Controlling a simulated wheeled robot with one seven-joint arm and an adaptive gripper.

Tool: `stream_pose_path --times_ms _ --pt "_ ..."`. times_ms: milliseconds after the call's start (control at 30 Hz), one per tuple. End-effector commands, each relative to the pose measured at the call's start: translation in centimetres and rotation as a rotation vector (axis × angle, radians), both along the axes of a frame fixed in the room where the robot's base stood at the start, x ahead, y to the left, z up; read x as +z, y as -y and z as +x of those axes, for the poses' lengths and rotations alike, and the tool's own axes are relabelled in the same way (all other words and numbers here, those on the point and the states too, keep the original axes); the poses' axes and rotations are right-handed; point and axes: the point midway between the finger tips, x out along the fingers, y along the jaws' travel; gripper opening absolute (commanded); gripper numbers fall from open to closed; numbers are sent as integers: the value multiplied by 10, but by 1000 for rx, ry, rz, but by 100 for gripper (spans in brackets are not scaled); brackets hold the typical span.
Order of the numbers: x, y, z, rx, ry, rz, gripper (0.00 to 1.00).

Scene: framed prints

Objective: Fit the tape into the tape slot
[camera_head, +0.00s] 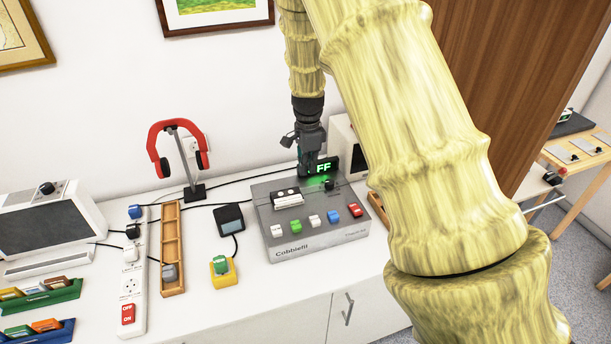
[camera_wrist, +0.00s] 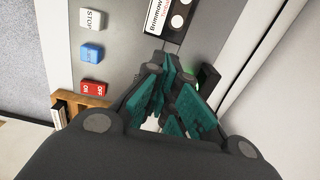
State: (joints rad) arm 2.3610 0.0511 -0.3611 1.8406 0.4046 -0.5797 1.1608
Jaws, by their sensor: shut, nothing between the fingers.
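The grey tape player (camera_head: 326,240) stands on the white cabinet, with a row of coloured buttons along its front. The tape (camera_head: 288,199), a cassette with a white label and a dark part, lies at the slot area on the player's upper left. In the wrist view the tape (camera_wrist: 172,22) is cut off by the top edge, and I cannot tell how deep it sits. My gripper (camera_head: 311,172) is above the back of the player, right of and behind the tape. In the wrist view my gripper (camera_wrist: 170,72) is shut and empty, apart from the tape.
A green-lit display (camera_head: 324,167) reading FF stands at the player's back, close to my gripper. A red headphone stand (camera_head: 188,150), a power strip (camera_head: 131,272), a wooden tray (camera_head: 172,240) and a small dark-screened device (camera_head: 229,218) are to the left. Cassette racks (camera_head: 42,298) sit far left.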

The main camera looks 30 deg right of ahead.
Motion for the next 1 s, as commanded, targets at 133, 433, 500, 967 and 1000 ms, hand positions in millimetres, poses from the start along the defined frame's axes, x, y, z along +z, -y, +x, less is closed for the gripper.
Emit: stream_pose_path --times_ms 133,433,500,967,1000 --pt "-19 7 -5 -10 -5 1 0" --pt "-61 9 -6 -11 -5 1 0" --pt "-69 9 -5 -11 -4 1 0" --pt "-93 7 -3 -7 -2 -1 0" --pt "-93 7 -3 -6 -1 -1 0"
